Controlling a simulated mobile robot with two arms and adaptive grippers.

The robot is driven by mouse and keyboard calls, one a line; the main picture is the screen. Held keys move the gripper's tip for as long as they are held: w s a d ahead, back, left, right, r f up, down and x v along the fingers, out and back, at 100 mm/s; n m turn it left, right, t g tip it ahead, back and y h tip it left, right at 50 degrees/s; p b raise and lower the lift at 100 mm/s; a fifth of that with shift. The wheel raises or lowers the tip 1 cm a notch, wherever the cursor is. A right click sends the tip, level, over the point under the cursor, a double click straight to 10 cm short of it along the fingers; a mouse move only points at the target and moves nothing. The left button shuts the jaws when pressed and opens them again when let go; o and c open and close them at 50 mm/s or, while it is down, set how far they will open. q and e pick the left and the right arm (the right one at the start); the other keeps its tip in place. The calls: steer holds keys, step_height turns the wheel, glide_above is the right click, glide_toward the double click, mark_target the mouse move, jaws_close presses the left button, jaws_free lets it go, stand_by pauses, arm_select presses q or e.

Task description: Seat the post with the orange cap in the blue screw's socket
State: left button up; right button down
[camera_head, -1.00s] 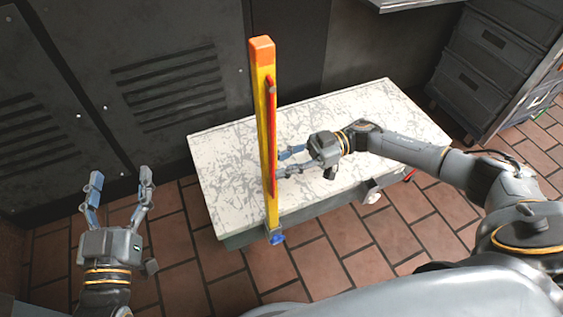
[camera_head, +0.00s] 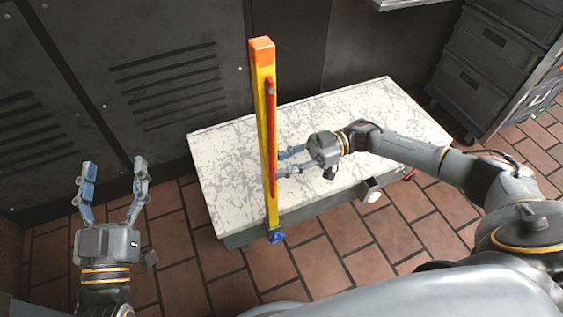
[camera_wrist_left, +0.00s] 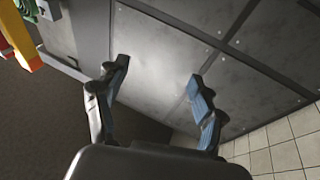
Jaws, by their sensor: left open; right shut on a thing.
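The yellow post (camera_head: 271,205) with the orange cap (camera_head: 261,48) stands nearly upright at the near edge of the white worktop, with a red strip (camera_head: 270,130) along its side. The blue screw (camera_head: 277,237) shows at the post's lower end, at a clamp on the table's edge. How deep the post sits in the socket cannot be told. My right gripper (camera_head: 281,163) is shut on the post at its lower middle, reaching in from the right. My left gripper (camera_head: 112,180) is open and empty, to the left of the table; it also shows in the left wrist view (camera_wrist_left: 158,85).
The white scratched worktop (camera_head: 370,105) is otherwise clear. Dark metal cabinets (camera_head: 150,60) stand behind and to the left. Dark drawers (camera_head: 475,85) stand at the back right. The tiled floor (camera_head: 190,240) around the table is free.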

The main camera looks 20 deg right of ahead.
arm_select(q)
steer(key=shift+s+d+r+t+h, duration=0.1)
steer(key=shift+r+t+h, duration=0.1)
steer(key=shift+r, duration=0.2)
steer(key=shift+s+r+t+h, duration=0.1)
steer(key=shift+r+t, duration=0.1)
steer(key=shift+r, duration=0.2)
steer(key=shift+s+r+t+h+b, duration=0.15)
steer(key=shift+s+r+t+b, duration=0.15)
steer(key=shift+r+t, duration=0.25)
steer(key=shift+s+r+t+h+b, duration=0.2)
steer(key=shift+s+r+t, duration=0.15)
steer(key=shift+r, duration=0.3)
steer(key=shift+s+r+t, duration=0.3)
steer(key=shift+r+t, duration=0.2)
steer(key=shift+r, duration=0.1)
steer(key=shift+s+r+t+h+b, duration=0.45)
steer(key=shift+s+r+t, duration=0.2)
steer(key=shift+r, duration=0.3)
steer(key=shift+s+a+r+t+h+b, duration=0.1)
steer(key=shift+s+r+t+h+b, duration=0.1)
steer(key=shift+s+r+t, duration=0.35)
steer(key=shift+s+a+r+t+h+b, duration=0.15)
steer(key=shift+s+r+t, duration=0.15)
steer(key=shift+s, duration=0.35)
